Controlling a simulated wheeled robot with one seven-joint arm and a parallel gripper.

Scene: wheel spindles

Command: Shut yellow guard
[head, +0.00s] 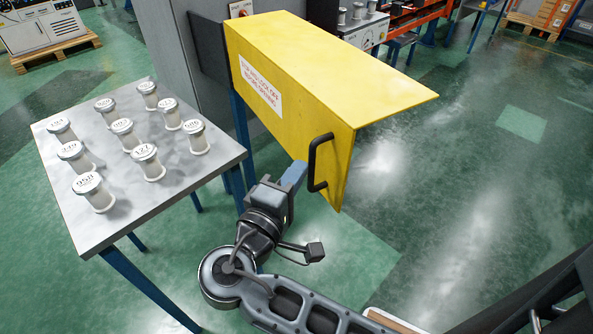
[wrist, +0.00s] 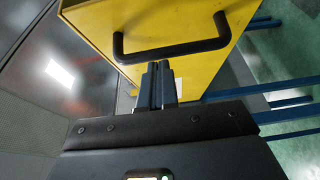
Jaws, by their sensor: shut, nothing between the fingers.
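The yellow guard (head: 330,62) is a long box-like cover with a white warning label, standing out from the grey cabinet in the head view. Its near end carries a black bar handle (head: 313,163). In the wrist view the guard (wrist: 160,22) fills the top middle, with the handle (wrist: 172,52) across it. My gripper (wrist: 160,68) has its fingers together and empty, with the tips close to the handle's bar. I cannot tell whether they touch it. In the head view my gripper (head: 295,172) is just left of the handle, its fingertips partly unclear.
A metal-topped table (head: 72,200) with several numbered white spindles (head: 148,162) stands left of my arm. A grey cabinet (head: 170,45) is behind it, with blue legs (head: 240,135) below the guard. The green floor (head: 450,190) on the right is clear.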

